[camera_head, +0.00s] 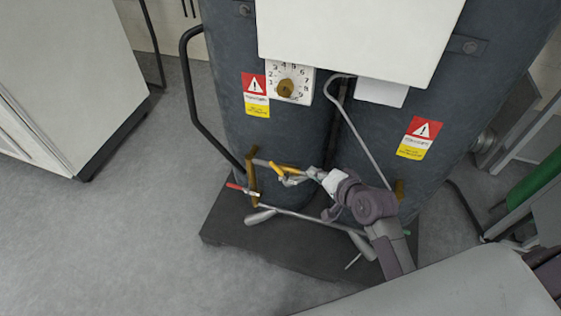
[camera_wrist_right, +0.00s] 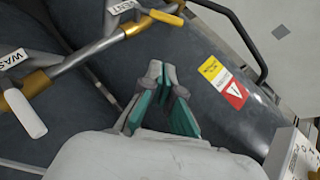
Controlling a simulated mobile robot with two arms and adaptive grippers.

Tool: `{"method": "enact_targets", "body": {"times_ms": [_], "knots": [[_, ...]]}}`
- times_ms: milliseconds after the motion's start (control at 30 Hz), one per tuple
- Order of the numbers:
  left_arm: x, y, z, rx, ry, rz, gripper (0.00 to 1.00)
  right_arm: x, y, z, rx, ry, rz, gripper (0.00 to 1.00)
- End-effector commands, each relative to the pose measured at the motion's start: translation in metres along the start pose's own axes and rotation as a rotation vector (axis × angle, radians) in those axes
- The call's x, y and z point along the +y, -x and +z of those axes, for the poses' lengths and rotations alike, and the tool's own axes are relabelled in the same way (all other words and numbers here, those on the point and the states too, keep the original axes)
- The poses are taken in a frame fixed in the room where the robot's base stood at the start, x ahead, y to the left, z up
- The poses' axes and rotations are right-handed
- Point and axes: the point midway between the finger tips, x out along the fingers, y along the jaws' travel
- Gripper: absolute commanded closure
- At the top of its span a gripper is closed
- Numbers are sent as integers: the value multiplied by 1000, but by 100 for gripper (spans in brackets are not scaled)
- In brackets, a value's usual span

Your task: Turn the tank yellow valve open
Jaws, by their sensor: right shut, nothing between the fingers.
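The yellow valve handle (camera_head: 284,168) is on the pipework low in front of the left tank (camera_head: 270,130) in the head view. In the right wrist view the yellow handle (camera_wrist_right: 166,18) sits at the top on a brass-and-grey pipe (camera_wrist_right: 90,50), beyond my fingertips. My left gripper is out of view.
A red-handled valve (camera_head: 240,188) is on the brass pipe (camera_head: 253,180) at left. A white lever (camera_wrist_right: 22,112) hangs by a label in the wrist view. The tanks stand on a dark base (camera_head: 225,240). The floor (camera_head: 110,240) at left is clear.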

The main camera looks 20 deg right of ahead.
Motion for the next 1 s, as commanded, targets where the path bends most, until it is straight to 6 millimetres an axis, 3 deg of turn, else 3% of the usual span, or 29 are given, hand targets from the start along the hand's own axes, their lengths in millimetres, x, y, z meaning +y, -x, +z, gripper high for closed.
{"method": "enact_targets", "body": {"times_ms": [467, 700, 1000], "knots": [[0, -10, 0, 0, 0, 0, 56, -1, -97, 3, -3, 3, -1, 100], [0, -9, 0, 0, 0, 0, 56, -1, -116, 26, -2, 4, 0, 100], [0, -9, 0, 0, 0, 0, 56, 0, -120, 29, -1, 6, 0, 100]]}}
